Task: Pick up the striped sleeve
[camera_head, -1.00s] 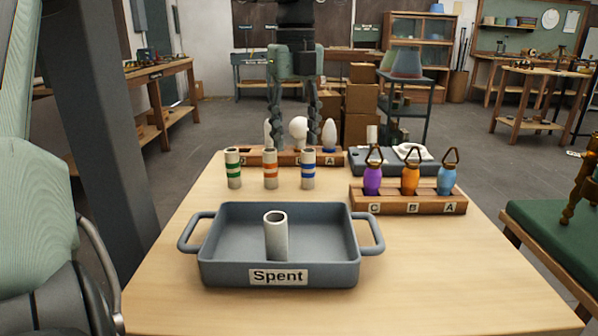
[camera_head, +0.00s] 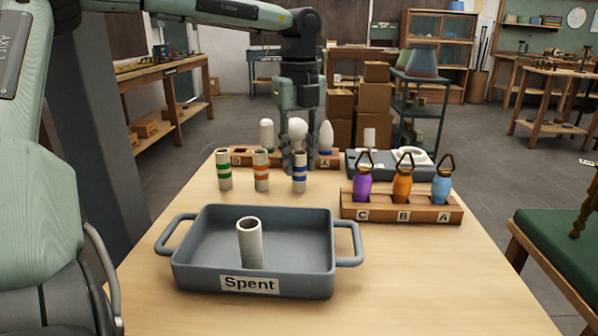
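Three striped sleeves stand upright in a row on the table: one with green bands (camera_head: 224,170), one with orange bands (camera_head: 261,171) and one with blue bands (camera_head: 300,173). My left gripper (camera_head: 301,167) points down at the blue-banded sleeve, its fingertips low and close to it. The sleeve covers part of the fingers, so whether they touch it is unclear. A plain pale sleeve (camera_head: 250,243) stands in the grey tray marked Spent (camera_head: 318,286). My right gripper is not in view.
Behind the sleeves is a wooden rack (camera_head: 240,158) with white bulbs. To the right are a wooden holder (camera_head: 425,212) with purple, orange and blue lamps and a grey unit (camera_head: 362,170). The table's front right (camera_head: 430,280) is clear.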

